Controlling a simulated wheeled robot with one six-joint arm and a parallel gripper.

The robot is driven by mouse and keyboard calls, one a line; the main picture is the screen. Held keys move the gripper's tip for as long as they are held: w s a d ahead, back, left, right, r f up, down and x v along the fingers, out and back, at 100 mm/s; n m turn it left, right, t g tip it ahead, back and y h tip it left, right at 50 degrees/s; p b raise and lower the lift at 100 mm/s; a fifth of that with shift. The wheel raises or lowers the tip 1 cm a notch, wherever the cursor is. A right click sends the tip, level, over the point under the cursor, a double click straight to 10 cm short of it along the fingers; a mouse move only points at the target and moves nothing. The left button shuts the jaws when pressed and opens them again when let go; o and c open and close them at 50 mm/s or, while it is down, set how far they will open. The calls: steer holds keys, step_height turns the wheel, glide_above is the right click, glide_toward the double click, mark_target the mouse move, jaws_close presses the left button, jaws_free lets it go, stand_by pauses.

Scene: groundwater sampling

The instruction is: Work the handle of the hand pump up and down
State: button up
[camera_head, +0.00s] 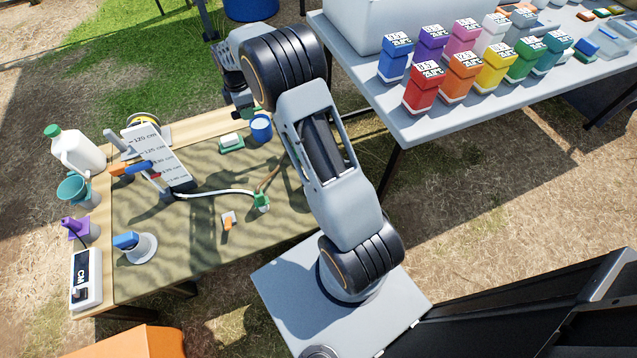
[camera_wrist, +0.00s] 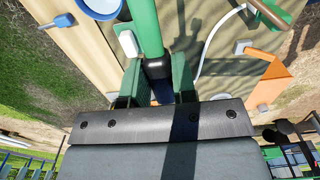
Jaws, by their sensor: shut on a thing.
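In the wrist view a green bar with a black grip (camera_wrist: 155,68), apparently the hand pump's handle, runs up from between my gripper's jaws (camera_wrist: 157,88). The jaws are shut on the black grip, one green finger on each side. In the head view my gripper (camera_head: 241,103) hangs over the back edge of the wooden table, left of my arm. The pump's body is not clear there, and my arm covers part of that area. A white hose (camera_head: 218,192) crosses the mat to a small green fitting (camera_head: 262,201).
A blue cup (camera_head: 261,128) and a green-and-white box (camera_head: 231,143) stand close below my gripper. A marked board (camera_head: 155,157), white jug (camera_head: 78,150) and teal funnel (camera_head: 73,188) line the left. Coloured bottles (camera_head: 424,86) fill the grey table at right.

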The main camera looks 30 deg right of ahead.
steer(key=shift+d+r+y+p, duration=0.2)
steer(key=shift+r+y+p, duration=0.1)
steer(key=shift+r+p, duration=0.1)
steer(key=d+r+y, duration=0.1)
steer(key=r+y, duration=0.1)
steer(key=d+r+y, duration=0.1)
steer(key=r+y, duration=0.1)
steer(key=d+r+t+y, duration=0.1)
steer(key=r, duration=0.1)
steer(key=shift+s+d+r+y, duration=0.15)
steer(key=shift+s+d+y, duration=0.05)
steer(key=shift+s+y, duration=0.2)
steer(key=shift+d+r+y, duration=0.1)
steer(key=shift+r+y, duration=0.3)
steer(key=shift+r, duration=0.15)
steer(key=a+f+h, duration=0.1)
steer(key=f+h, duration=0.1)
steer(key=a+f+h, duration=0.1)
steer(key=f+h, duration=0.1)
steer(key=f, duration=0.1)
steer(key=a+f+g+h, duration=0.1)
steer(key=a+f+h, duration=0.1)
steer(key=f+h, duration=0.1)
steer(key=shift+w, duration=0.4)
steer(key=o, duration=0.9)
